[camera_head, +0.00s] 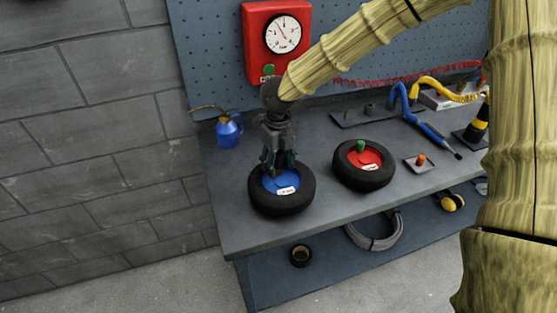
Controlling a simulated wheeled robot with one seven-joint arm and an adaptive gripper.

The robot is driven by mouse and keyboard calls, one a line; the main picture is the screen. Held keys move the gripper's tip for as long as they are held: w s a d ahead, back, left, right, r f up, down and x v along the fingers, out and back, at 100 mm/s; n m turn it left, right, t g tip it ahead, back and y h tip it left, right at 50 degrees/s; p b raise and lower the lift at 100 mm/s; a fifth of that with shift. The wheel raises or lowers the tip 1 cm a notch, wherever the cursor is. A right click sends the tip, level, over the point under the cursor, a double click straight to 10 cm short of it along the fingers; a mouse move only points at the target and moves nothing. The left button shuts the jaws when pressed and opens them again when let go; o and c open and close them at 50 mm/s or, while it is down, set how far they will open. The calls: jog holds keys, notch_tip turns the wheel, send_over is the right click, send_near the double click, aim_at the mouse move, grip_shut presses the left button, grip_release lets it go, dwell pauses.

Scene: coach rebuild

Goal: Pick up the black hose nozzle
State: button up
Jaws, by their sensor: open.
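My gripper (279,164) points down over the wheel with the blue hub (284,182) at the left of the bench. Its fingers are open, and I cannot tell whether they touch the hub. No part is clearly readable as the black hose nozzle. A blue coiled hose (415,118) at the right ends in a thin piece with a dark tip (457,155) lying on the bench. A yellow hose (440,86) leads to a yellow and black piece (475,130) near the right edge, partly hidden by my arm. Both are well right of my gripper.
A wheel with a red hub (364,164) lies right of the blue one, beside a small plate with an orange knob (421,160). A blue oil can (229,131) stands at the left. A red gauge box (277,43) hangs behind. The lower shelf holds a grey coil (378,238).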

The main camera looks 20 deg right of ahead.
aim_at(280, 152)
jog(key=shift+w+f, duration=0.1)
grip_shut()
jog(key=shift+r, duration=0.2)
jog(key=shift+w+r, duration=0.1)
jog(key=shift+r, duration=0.2)
jog(key=r, duration=0.1)
jog(key=s+r+b, duration=0.1)
jog(key=shift+d+r, duration=0.1)
jog(key=shift+r, duration=0.2)
jog(key=s+d+r+b, duration=0.1)
jog(key=s+d+b, duration=0.25)
jog(key=s, duration=1.05)
jog(key=shift+s+d+r+p, duration=0.1)
jog(key=shift+s+r+p, duration=0.1)
jog(key=shift+r+p, duration=1.25)
jog(key=shift+s+d+r+p, duration=0.1)
jog(key=shift+s+r+p, duration=0.05)
jog(key=shift+r+p, duration=1.25)
jog(key=shift+f, duration=0.3)
